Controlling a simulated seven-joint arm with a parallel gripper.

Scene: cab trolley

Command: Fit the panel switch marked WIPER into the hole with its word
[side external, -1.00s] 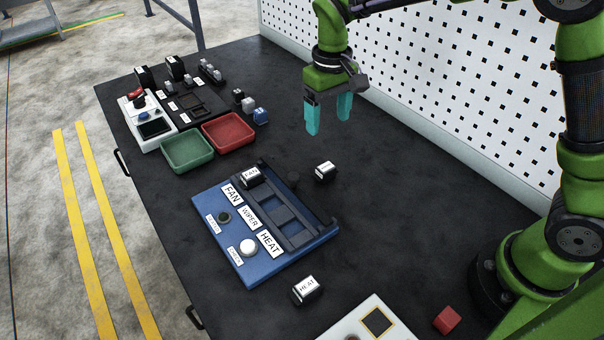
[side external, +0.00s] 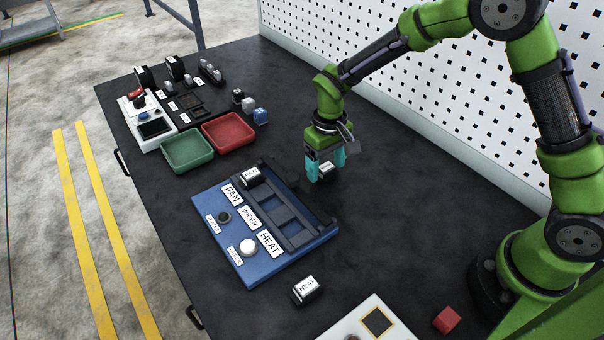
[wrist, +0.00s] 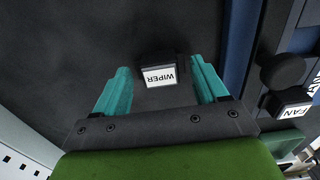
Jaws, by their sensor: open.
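The WIPER switch (wrist: 160,77) is a black block with a white label, standing on the dark table between my fingers. In the side view its label (side external: 325,168) is partly hidden by my gripper (side external: 326,170). My gripper, with teal fingers, is open around the switch, and in the wrist view gaps show on both sides of the label (wrist: 163,90). The blue panel (side external: 215,245) lies left of my gripper. Its FAN hole holds the FAN switch (side external: 251,176). The WIPER hole (side external: 283,214), in the middle, and the HEAT hole (side external: 298,236) are empty.
The HEAT switch (side external: 306,289) stands on the table in front of the panel. Green (side external: 187,168) and red (side external: 228,148) trays and a second panel lie at the back left. A pegboard (side external: 440,110) rises behind. A red block (side external: 447,319) lies near my base.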

